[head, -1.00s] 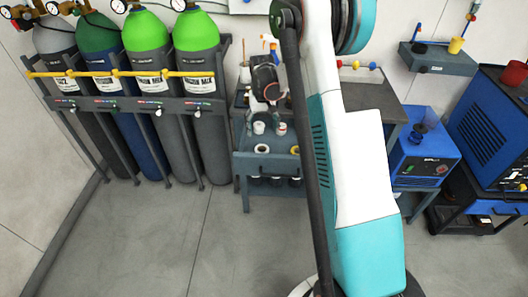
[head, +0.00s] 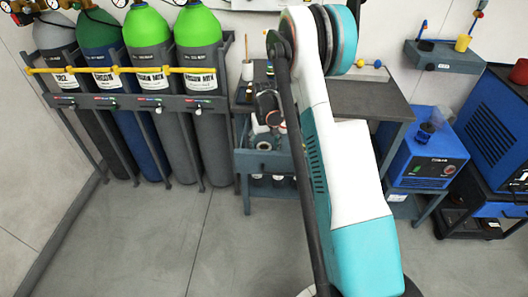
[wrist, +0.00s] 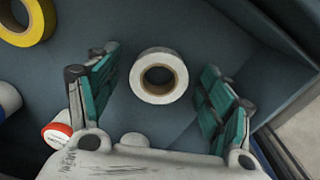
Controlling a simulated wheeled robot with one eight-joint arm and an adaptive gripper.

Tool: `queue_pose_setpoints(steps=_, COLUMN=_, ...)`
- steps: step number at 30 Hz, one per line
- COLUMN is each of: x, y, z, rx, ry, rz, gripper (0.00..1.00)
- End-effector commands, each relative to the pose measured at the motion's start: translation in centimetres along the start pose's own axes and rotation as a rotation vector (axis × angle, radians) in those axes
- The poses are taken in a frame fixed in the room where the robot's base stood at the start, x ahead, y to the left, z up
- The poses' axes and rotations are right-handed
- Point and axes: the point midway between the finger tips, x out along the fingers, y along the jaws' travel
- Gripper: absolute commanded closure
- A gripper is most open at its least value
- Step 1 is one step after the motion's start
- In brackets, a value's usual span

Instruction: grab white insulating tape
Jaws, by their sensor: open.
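In the wrist view a roll of white tape (wrist: 143,84) with a brown core lies flat on the grey-blue surface of the cart (wrist: 190,40). My gripper (wrist: 153,90) is open, with one teal-padded finger to the left of the roll and one to the right. The roll shows between the fingers, apart from both. In the head view my gripper (head: 268,112) is over the small cart (head: 262,162), and my arm hides part of that cart.
A yellow tape roll (wrist: 30,22) lies at the upper left in the wrist view. A white container with a red band (wrist: 57,133) is close by the left finger. The cart has a raised edge (wrist: 285,105) on the right. Gas cylinders (head: 150,95) stand left of the cart.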

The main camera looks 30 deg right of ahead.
Motion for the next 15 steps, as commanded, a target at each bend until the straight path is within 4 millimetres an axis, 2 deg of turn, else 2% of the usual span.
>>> queue_pose_setpoints(steps=5, x=-0.09, y=0.0, z=0.01, rx=0.0, ry=0.0, rz=0.0, gripper=0.27)
queue_pose_setpoints(steps=10, x=-0.1, y=0.0, z=0.02, rx=0.0, ry=0.0, rz=0.0, gripper=0.65)
queue_pose_setpoints(steps=11, x=-0.1, y=0.0, z=0.02, rx=0.0, ry=0.0, rz=0.0, gripper=0.69)
queue_pose_setpoints(steps=15, x=-0.1, y=0.0, z=0.02, rx=0.0, ry=0.0, rz=0.0, gripper=0.69)
